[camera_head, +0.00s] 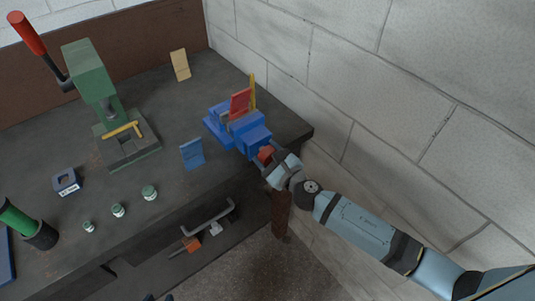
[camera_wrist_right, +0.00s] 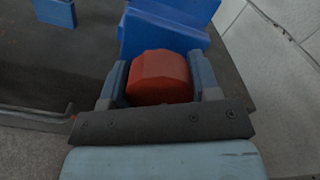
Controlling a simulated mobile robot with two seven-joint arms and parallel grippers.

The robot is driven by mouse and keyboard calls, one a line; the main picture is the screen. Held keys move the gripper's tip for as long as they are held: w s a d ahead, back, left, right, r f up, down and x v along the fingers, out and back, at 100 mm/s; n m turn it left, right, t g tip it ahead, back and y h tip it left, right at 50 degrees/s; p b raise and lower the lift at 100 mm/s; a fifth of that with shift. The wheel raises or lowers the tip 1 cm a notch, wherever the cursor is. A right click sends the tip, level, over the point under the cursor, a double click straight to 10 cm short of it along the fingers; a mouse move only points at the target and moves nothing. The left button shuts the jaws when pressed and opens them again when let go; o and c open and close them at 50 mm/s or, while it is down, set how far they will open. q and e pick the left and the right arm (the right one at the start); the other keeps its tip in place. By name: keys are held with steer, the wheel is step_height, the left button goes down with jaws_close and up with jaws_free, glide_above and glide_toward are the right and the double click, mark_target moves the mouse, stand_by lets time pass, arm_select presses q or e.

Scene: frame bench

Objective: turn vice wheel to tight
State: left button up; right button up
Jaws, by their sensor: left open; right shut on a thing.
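The blue vice (camera_head: 250,138) stands at the right end of the dark bench, near the wall. A red plate (camera_head: 240,103) stands upright at its jaws. The red vice wheel (camera_head: 265,153) is at the vice's front end. My right gripper (camera_head: 268,162) is shut on this wheel. In the right wrist view the wheel (camera_wrist_right: 160,78) sits between the two fingers of my right gripper (camera_wrist_right: 160,85), with the blue vice body (camera_wrist_right: 165,35) just behind it. Two small dark tips at the bottom edge of the head view appear to be my left gripper (camera_head: 159,298), apart and empty.
A green press (camera_head: 88,70) with a red-handled lever stands at the back left. A blue bracket (camera_head: 192,153), several small jars (camera_head: 149,192), a blue block (camera_head: 67,181) and a green cylinder (camera_head: 18,220) are on the bench. The block wall (camera_head: 400,120) is close on the right.

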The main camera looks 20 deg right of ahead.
steer(key=m, duration=0.5)
steer(key=shift+s+f+m, duration=0.1)
steer(key=shift+f+m, duration=0.1)
steer(key=shift+m, duration=0.1)
steer(key=m, duration=0.5)
steer(key=shift+a, duration=0.1)
steer(key=m, duration=0.6)
steer(key=shift+r+m, duration=0.1)
steer(key=shift+m, duration=0.3)
steer(key=m+p, duration=0.1)
steer(key=m, duration=0.3)
steer(key=shift+m, duration=0.3)
steer(key=m+p, duration=0.1)
steer(key=m, duration=0.2)
steer(key=shift+m, duration=0.3)
steer(key=m+p, duration=0.1)
steer(key=m, duration=0.2)
steer(key=shift+s+m, duration=0.1)
steer(key=shift+m, duration=0.2)
steer(key=m+p, duration=0.2)
steer(key=m, duration=0.1)
steer(key=shift+m, duration=0.3)
steer(key=m+p, duration=0.1)
steer(key=m, duration=0.1)
steer(key=shift+m, duration=0.4)
steer(key=m+p, duration=0.1)
steer(key=m, duration=0.7)
steer(key=shift+m+p, duration=0.3)
steer(key=shift+p, duration=0.1)
